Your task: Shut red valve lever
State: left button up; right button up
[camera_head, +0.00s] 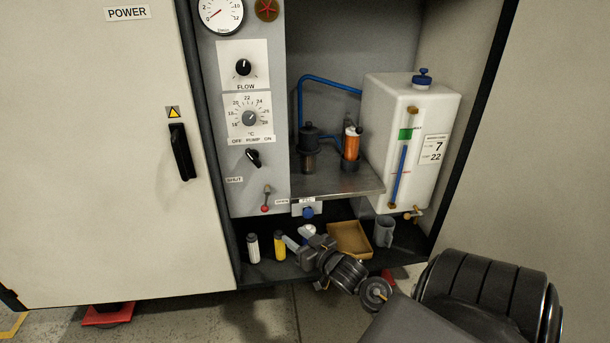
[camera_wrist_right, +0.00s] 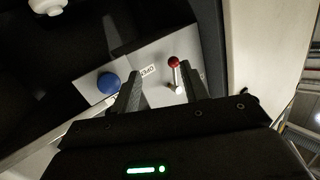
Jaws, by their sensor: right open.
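The red valve lever (camera_head: 266,199) is on the lower part of the grey control panel, its red knob pointing down. A "SHUT" label (camera_head: 234,180) is to its left and an "OPEN" label (camera_head: 282,202) to its lower right. My right gripper (camera_head: 298,238) is below and right of the lever in the head view. In the right wrist view, the lever (camera_wrist_right: 176,74) shows between the two open fingers (camera_wrist_right: 160,86), nearer the right finger. I cannot tell whether a finger touches it. My left gripper is not in view.
A blue knob (camera_head: 308,212) is right of the lever. A white bottle (camera_head: 253,248) and a yellow bottle (camera_head: 280,245) stand on the cabinet floor, with a tan tray (camera_head: 349,239) and a grey mug (camera_head: 384,231) to the right. A metal shelf (camera_head: 335,186) juts out above.

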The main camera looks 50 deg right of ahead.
jog(key=s+a+f+g+p, duration=0.2)
jog(key=s+f+g+p, duration=0.1)
jog(key=f+p, duration=0.2)
jog(key=s+a+f+g+p, duration=0.2)
jog(key=f+p, duration=0.4)
jog(key=f, duration=0.3)
jog(key=shift+s+a+n+g, duration=0.25)
jog(key=shift+s+g, duration=0.25)
jog(key=shift+s, duration=0.45)
jog(key=shift+f, duration=0.1)
